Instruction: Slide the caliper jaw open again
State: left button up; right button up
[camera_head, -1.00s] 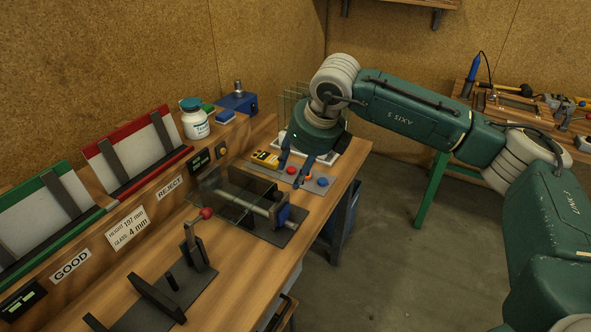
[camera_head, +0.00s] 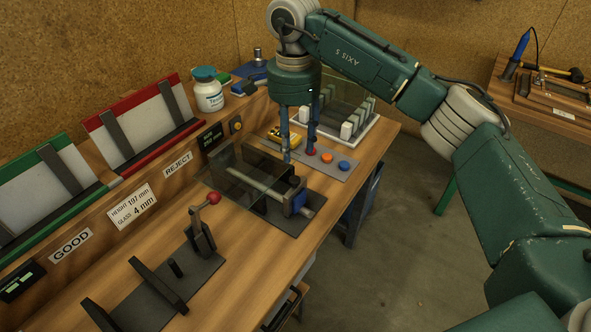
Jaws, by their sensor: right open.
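The caliper (camera_head: 270,212) stands on a dark plate on the wooden bench, with a pale rod along it and dark see-through panels beside it. A dark and blue jaw block (camera_head: 298,203) sits around the rod near its right end. My right gripper (camera_head: 299,156) points down, open, with nothing seen between its fingers. It is just behind and above the jaw block, in front of the yellow device. In the picture its left fingertip overlaps the caliper's far end; I cannot tell if they touch. My left gripper is not in view.
A red-knobbed clamp (camera_head: 203,228) stands front left. A white jar (camera_head: 209,94) stands on the ledge behind. Bare bench lies in front of the caliper.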

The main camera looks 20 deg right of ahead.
aim_at(295, 179)
notch_tip(295, 179, down, 3)
jog(key=shift+s+r+p, duration=0.15)
jog(key=shift+r+p, duration=0.05)
jog(key=shift+p, duration=0.3)
notch_tip(295, 179, down, 6)
jog(key=shift+p, duration=0.9)
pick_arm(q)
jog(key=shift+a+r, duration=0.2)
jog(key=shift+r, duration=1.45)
pick_arm(e)
jog(key=shift+f, duration=0.8)
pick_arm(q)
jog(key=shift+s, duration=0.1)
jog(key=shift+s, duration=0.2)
pick_arm(e)
grip_shut()
